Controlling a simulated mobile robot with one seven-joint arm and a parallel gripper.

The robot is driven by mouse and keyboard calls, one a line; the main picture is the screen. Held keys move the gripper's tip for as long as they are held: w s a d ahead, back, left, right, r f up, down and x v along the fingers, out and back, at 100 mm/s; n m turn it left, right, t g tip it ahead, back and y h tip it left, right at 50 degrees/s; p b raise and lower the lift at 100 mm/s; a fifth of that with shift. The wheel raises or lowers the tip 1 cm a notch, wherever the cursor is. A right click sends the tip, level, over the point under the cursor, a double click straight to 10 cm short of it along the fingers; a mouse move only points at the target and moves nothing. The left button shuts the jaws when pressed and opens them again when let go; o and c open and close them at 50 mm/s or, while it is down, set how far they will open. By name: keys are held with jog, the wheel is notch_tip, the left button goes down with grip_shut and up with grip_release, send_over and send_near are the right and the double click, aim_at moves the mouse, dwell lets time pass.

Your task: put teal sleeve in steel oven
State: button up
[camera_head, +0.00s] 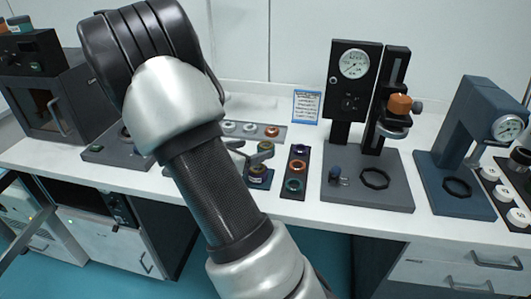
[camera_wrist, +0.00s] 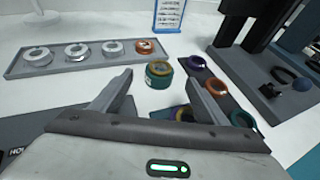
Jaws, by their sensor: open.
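A short teal sleeve with an olive inside (camera_wrist: 158,75) stands on the white bench, ahead of and between my fingertips in the wrist view; it is partly beside my gripper (camera_head: 250,149) in the head view. My gripper (camera_wrist: 155,88) is open, with nothing held. Another teal ring (camera_wrist: 243,119) lies in the dark tray at the right, below orange and purple rings; it also shows in the head view (camera_head: 293,185). A dark grey oven (camera_head: 30,105) with a closed windowed door stands on the bench at far left. I cannot tell if it is the steel oven.
A yellow and purple ringed piece (camera_wrist: 180,112) is partly hidden by my gripper. A grey tray (camera_wrist: 25,68) holds several rings. A gauge press (camera_head: 365,180) and a blue press (camera_head: 450,195) stand right. Below the bench, a dark cavity (camera_head: 72,199) shows at left.

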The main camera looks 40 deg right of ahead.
aim_at(264, 146)
jog(key=b+x, duration=0.1)
jog(key=x, duration=0.5)
jog(key=shift+w+d+f, duration=0.1)
jog(key=shift+d, duration=0.15)
jog(key=c, duration=1.4)
